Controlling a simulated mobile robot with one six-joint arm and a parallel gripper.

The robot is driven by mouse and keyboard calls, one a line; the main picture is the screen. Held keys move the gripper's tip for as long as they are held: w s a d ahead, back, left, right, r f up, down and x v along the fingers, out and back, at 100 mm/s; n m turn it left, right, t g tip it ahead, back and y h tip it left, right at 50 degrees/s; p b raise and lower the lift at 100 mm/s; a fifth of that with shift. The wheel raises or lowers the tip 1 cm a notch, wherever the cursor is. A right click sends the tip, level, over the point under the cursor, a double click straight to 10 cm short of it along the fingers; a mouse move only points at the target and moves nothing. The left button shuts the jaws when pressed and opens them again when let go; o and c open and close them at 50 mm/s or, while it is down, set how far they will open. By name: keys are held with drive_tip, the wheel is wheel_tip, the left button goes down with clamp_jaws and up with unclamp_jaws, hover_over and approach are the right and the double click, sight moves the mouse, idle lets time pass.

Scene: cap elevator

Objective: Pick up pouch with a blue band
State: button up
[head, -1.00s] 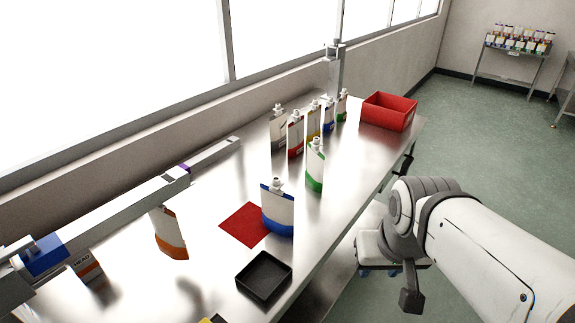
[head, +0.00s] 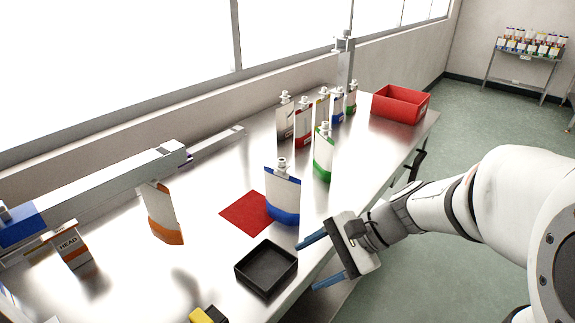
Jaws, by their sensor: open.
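The nearer white pouch with a blue band (head: 283,193) stands upright at the right edge of a red square mat (head: 249,213). A second, smaller pouch with a blue band (head: 337,106) stands farther back in a group of pouches. My gripper (head: 317,262) is open and empty at the table's front edge, its two blue fingers pointing left. It is in front of the nearer blue-banded pouch and right of the black tray, apart from the pouch.
A black tray (head: 243,273) sits near the front edge. A green-banded pouch (head: 323,153) stands behind the blue one, an orange-banded pouch (head: 160,213) to the left. A red bin (head: 402,106) stands at the far end. A metal rail (head: 110,186) runs along the left side.

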sight(287, 207)
drive_tip(key=w+f+m+y+b, duration=0.1)
drive_tip(key=w+m, duration=0.1)
drive_tip(key=w+f+m+t+y+b, duration=0.1)
drive_tip(key=w, duration=0.1)
drive_tip(key=w+f+m+t+y+b, duration=0.1)
drive_tip(key=w+m+y, duration=0.1)
drive_tip(key=shift+w+a+f+m, duration=0.25)
drive_tip(key=shift+a+f+m, duration=0.05)
drive_tip(key=shift+f, duration=0.1)
drive_tip(key=w+d+f+m+t+b, duration=0.1)
drive_tip(key=w+m+t, duration=0.1)
drive_tip(key=w, duration=0.1)
drive_tip(key=w+d+m+t+y+b, duration=0.1)
drive_tip(key=w+d+m+t, duration=0.1)
drive_tip(key=w+m+t, duration=0.1)
drive_tip(key=w+d+f+m+t+b, duration=0.1)
drive_tip(key=w+m+t, duration=0.1)
drive_tip(key=w+m, duration=0.1)
drive_tip(key=shift+w+d+f+t+y+b, duration=0.2)
drive_tip(key=shift+d+f+t+y+b, duration=0.1)
drive_tip(key=shift+b, duration=0.1)
drive_tip(key=x, duration=0.6)
drive_tip(key=shift+w+a+r, duration=0.1)
drive_tip(key=shift+w+a, duration=0.1)
drive_tip(key=shift+x, duration=2.6)
drive_tip(key=shift+s+a, duration=0.1)
drive_tip(key=shift+s, duration=0.1)
drive_tip(key=shift+c, duration=0.5)
drive_tip(key=c, duration=1)
